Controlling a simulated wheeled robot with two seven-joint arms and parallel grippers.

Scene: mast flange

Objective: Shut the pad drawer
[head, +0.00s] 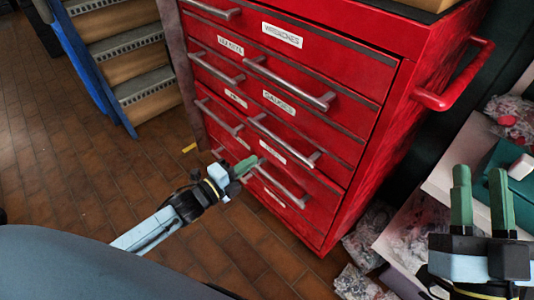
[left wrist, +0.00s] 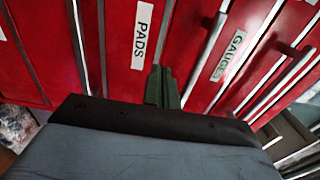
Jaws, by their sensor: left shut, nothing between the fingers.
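The pad drawer is part of a red cabinet; its front (head: 305,174) is in the lower part, below the gauges drawer (head: 330,133). In the left wrist view the PADS label (left wrist: 142,35) is on the drawer front, with a metal handle bar (left wrist: 206,48) between it and the GAUGES label. The drawer looks close to flush; any small gap is not clear. My left gripper (head: 248,166) is shut and empty, its green fingertips in front of the lower drawers. The fingertips also show in the left wrist view (left wrist: 162,78); contact is unclear. My right gripper (head: 481,172) is open and empty at far right.
A red side handle (head: 462,85) sticks out from the cabinet's right side. Steps with a blue side rail (head: 85,65) stand at the back left. The brown tiled floor (head: 70,170) is clear at left. Stained boards and a green box (head: 510,172) are at right.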

